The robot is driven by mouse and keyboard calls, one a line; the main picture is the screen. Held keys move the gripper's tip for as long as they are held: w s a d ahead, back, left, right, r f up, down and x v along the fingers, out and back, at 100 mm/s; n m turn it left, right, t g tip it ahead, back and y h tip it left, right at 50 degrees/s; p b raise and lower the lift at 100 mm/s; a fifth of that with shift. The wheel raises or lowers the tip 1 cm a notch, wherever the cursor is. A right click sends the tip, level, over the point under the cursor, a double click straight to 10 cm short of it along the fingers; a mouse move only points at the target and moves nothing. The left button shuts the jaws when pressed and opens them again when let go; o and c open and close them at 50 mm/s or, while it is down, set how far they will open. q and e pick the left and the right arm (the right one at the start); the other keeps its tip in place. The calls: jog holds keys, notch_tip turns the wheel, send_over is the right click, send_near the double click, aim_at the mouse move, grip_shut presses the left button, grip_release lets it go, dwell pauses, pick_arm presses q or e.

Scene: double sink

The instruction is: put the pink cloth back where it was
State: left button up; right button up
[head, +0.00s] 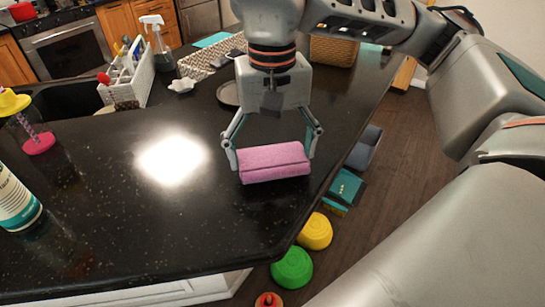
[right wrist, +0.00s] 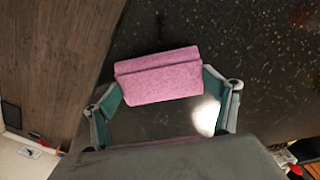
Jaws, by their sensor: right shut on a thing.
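The pink cloth (head: 274,166) is a folded bundle near the right edge of the dark speckled counter (head: 120,215). My right gripper (head: 272,156) points down over it, with one finger at each end of the cloth, and is shut on it. In the right wrist view the cloth (right wrist: 158,76) lies across between the two fingertips (right wrist: 163,84). I cannot tell whether the cloth touches the counter or hangs just above it. My left gripper is not in view.
A dark round plate (head: 229,93) lies behind the gripper. A white caddy (head: 130,78), spray bottle (head: 157,40) and patterned mat (head: 207,62) are farther back. A white bottle (head: 14,200) stands at left. Yellow (head: 315,231) and green (head: 292,268) items sit below the counter's right edge. The counter's middle is clear.

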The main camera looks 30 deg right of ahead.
aim_at(272, 157)
jog(key=shift+f, duration=0.75)
jog(key=shift+f, duration=0.15)
jog(key=o, duration=1.1)
jog(key=shift+c, duration=0.2)
notch_tip(272, 157, up, 12)
jog(key=shift+r, duration=0.2)
